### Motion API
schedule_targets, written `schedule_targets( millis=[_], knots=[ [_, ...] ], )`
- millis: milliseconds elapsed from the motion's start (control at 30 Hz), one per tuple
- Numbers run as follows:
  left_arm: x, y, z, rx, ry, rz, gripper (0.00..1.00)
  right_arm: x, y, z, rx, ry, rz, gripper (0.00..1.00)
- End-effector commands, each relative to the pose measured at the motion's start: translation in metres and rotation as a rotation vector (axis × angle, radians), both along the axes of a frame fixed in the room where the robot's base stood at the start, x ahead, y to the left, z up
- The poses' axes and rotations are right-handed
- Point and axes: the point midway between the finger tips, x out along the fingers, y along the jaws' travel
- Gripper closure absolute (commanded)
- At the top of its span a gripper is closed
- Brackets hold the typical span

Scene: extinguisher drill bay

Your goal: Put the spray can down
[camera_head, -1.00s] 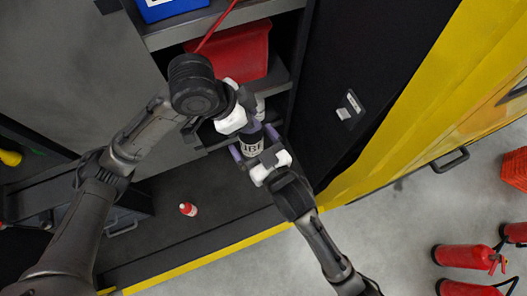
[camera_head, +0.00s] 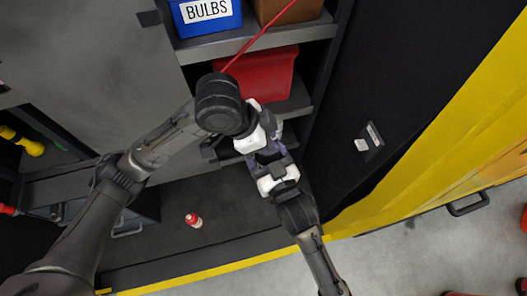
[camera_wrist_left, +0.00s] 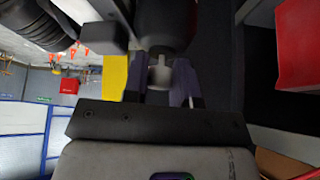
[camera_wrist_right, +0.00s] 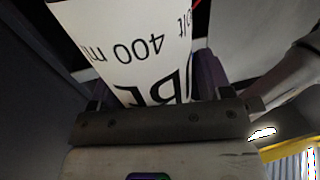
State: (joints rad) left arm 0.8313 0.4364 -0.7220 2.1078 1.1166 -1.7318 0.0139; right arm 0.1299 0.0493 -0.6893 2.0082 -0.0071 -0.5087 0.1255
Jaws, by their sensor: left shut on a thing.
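The spray can (camera_wrist_right: 130,40) fills the upper part of the right wrist view, its white label with black lettering and "400 ml" close to the camera. In the head view my two grippers meet nose to nose around it and mostly hide it. My left gripper (camera_head: 262,147) is shut on the can, seen in the left wrist view with its purple fingers (camera_wrist_left: 166,85) around a narrow part below a dark round body. My right gripper (camera_head: 268,162) has its fingers on either side of the can; whether they press on it is unclear.
A small red-and-white bottle (camera_head: 194,220) stands on the dark cabinet floor (camera_head: 175,240), which is otherwise largely clear. A black door panel is at right.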

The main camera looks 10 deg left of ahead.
Motion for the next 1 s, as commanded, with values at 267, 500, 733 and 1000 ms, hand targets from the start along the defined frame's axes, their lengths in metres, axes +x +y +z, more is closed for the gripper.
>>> schedule_targets(
  millis=[267,500,733,1000],
  knots=[
    [0.0015,-0.0016,0.0017,-0.008,-0.007,0.001,1.00,-0.0037,0.0045,0.0013,0.005,-0.001,0.011,0.62],
    [0.0014,-0.0018,0.0018,-0.008,-0.007,0.001,0.61,-0.0034,0.0042,0.0026,0.007,-0.004,0.010,0.83],
    [0.0010,-0.0009,0.0011,-0.005,-0.005,0.001,0.44,-0.0023,0.0028,0.0020,0.005,-0.003,0.007,0.82],
    [0.0002,0.0019,0.0054,-0.004,-0.004,0.001,0.44,-0.0017,0.0021,0.0017,0.003,-0.002,0.005,0.82]
  ],
)
